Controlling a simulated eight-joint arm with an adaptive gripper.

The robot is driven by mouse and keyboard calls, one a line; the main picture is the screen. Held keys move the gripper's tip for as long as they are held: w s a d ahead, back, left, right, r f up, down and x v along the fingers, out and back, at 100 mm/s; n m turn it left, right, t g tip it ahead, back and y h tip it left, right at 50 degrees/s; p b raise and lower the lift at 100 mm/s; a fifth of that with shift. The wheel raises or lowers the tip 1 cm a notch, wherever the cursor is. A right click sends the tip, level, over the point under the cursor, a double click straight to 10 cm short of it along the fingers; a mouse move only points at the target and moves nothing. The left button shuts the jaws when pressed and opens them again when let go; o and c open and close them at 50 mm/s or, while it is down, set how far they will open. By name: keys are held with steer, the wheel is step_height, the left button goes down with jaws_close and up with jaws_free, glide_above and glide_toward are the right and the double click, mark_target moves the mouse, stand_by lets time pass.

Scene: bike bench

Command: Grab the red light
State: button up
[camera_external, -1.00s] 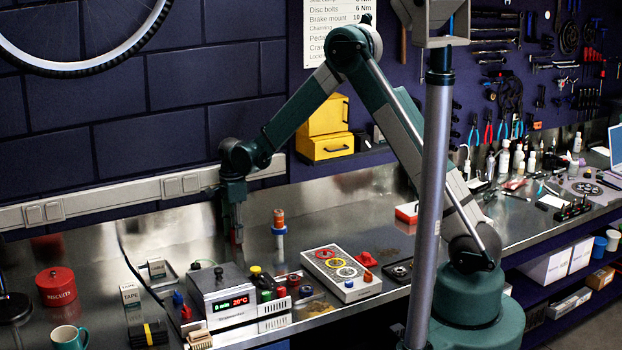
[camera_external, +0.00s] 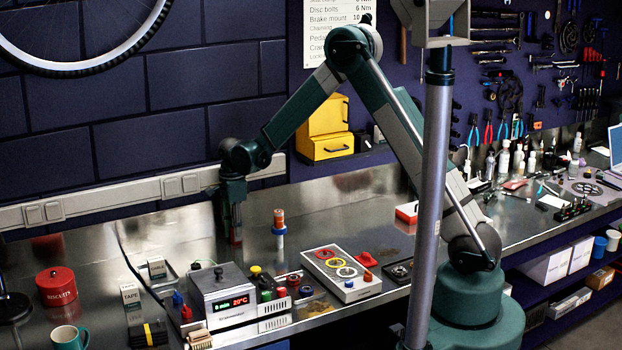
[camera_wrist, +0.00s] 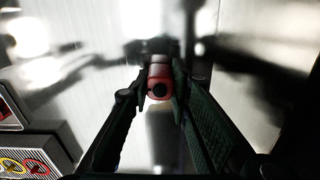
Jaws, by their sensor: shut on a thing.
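My gripper (camera_wrist: 158,85) is shut on the red light (camera_wrist: 159,72), a small red cylinder with a pale top part and a dark round end facing the wrist camera. One finger presses on each side of it. In the external view my gripper (camera_external: 234,240) points down over the back of the metal bench, left of centre. A bit of red shows between the fingers there; most of the light is hidden. I cannot tell whether the light touches the bench.
A control box with a red display (camera_external: 222,298) and a panel with coloured rings (camera_external: 341,272) sit nearer the front. The metal bench around the gripper is mostly clear.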

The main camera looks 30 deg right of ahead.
steer(key=shift+r+b, duration=0.3)
steer(key=shift+r, duration=4.65)
